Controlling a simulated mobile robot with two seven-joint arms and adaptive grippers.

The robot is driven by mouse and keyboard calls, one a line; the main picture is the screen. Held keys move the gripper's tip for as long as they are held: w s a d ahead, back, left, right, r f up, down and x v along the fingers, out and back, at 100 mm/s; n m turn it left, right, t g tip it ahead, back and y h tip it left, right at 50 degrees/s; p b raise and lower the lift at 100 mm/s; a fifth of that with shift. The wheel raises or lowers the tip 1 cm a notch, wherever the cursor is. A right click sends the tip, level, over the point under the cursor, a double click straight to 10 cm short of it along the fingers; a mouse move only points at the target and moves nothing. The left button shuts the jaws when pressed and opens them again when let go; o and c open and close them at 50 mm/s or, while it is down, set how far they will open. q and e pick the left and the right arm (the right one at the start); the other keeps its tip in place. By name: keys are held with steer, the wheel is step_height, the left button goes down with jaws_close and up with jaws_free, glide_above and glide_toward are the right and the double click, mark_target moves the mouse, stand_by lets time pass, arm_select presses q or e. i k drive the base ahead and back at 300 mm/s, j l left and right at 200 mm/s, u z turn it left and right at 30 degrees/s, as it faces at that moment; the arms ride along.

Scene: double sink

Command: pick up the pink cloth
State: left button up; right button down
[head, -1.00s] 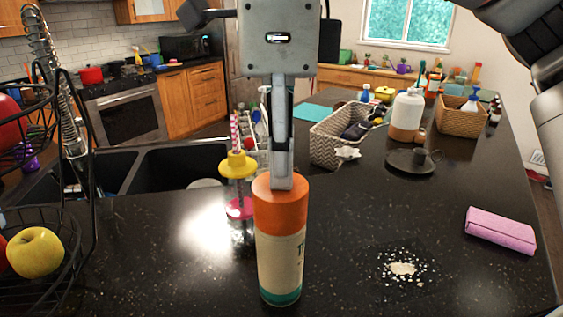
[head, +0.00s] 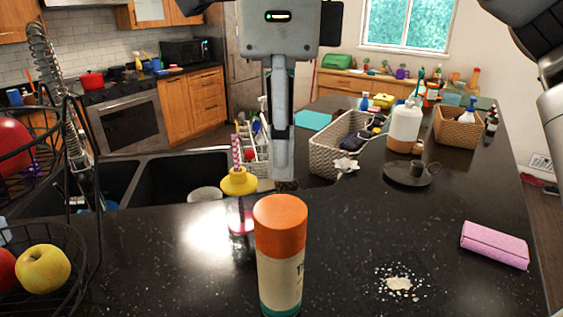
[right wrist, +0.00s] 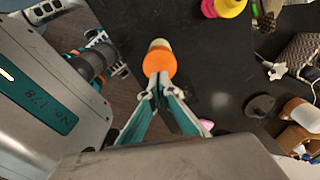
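The pink cloth (head: 495,245) lies folded on the dark counter at the right in the head view. A small pink piece (right wrist: 207,124), probably the cloth, shows past my gripper in the right wrist view. My right gripper (head: 284,184) points down at the middle of the head view, well left of the cloth. In the right wrist view its fingers (right wrist: 159,84) come together at the tips with nothing seen between them. The orange cap of a bottle (head: 280,228) is close to the fingertips; contact cannot be told. My left gripper is not in view.
A white spill (head: 399,284) lies between bottle and cloth. A yellow-and-pink object (head: 239,182) stands left of the gripper. Counter around the cloth is clear.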

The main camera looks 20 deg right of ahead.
mark_target(507, 249)
steer(key=k, duration=1.5)
